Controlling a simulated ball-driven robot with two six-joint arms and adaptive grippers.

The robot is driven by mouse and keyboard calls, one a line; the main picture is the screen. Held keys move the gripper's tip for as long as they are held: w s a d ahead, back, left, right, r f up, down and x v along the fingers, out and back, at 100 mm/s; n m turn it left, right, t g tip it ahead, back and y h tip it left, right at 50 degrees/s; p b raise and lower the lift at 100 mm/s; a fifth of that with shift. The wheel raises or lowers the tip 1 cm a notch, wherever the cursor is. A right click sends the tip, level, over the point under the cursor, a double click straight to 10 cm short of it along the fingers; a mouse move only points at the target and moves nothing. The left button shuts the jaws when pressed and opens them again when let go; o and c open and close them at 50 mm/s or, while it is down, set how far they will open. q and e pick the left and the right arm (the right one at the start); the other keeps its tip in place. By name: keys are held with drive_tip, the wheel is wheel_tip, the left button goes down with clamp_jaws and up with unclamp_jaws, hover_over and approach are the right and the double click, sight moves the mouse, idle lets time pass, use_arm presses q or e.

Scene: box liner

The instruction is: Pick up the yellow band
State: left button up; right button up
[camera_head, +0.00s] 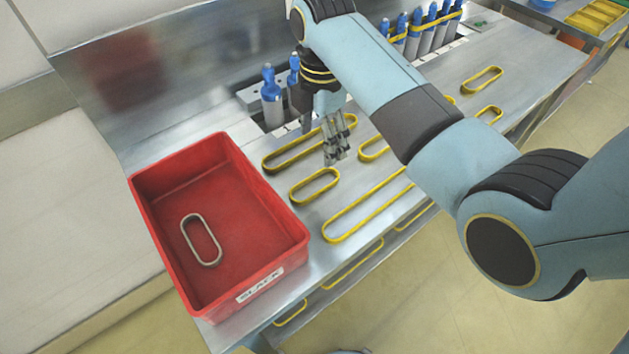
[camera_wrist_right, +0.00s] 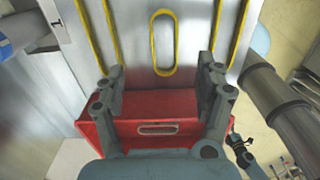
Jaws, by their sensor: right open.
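Several yellow oval bands lie flat on the steel table in the head view. A short one (camera_head: 322,196) lies between the red bin and my right gripper. A long one (camera_head: 292,148) lies behind it and another long one (camera_head: 368,211) in front. My right gripper (camera_head: 335,155) hangs above the table among these bands, open, with no band seen between its fingers. In the right wrist view, a short yellow band (camera_wrist_right: 152,45) lies beyond the spread fingertips (camera_wrist_right: 158,70), roughly centred between them. Long bands flank it. My left gripper is not in view.
A red bin (camera_head: 287,262) labelled SLACK stands at the left with a pale oval band (camera_head: 188,238) inside. Blue-topped grey cylinders (camera_head: 270,95) stand in a rack behind, some with yellow bands around them. My right arm hides part of the table.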

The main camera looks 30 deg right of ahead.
hover_over(319, 185)
drive_tip(key=f, duration=0.5)
drive_tip(key=shift+w+d+f, duration=0.15)
drive_tip(key=shift+w+d, duration=0.05)
drive_tip(key=shift+w, duration=0.15)
drive_tip(key=f, duration=0.4)
drive_tip(key=shift+s+a+f, duration=0.15)
drive_tip(key=shift+s+f, duration=0.1)
drive_tip(key=shift+s, duration=0.15)
drive_tip(key=shift+f, duration=0.4)
drive_tip(key=c, duration=1)
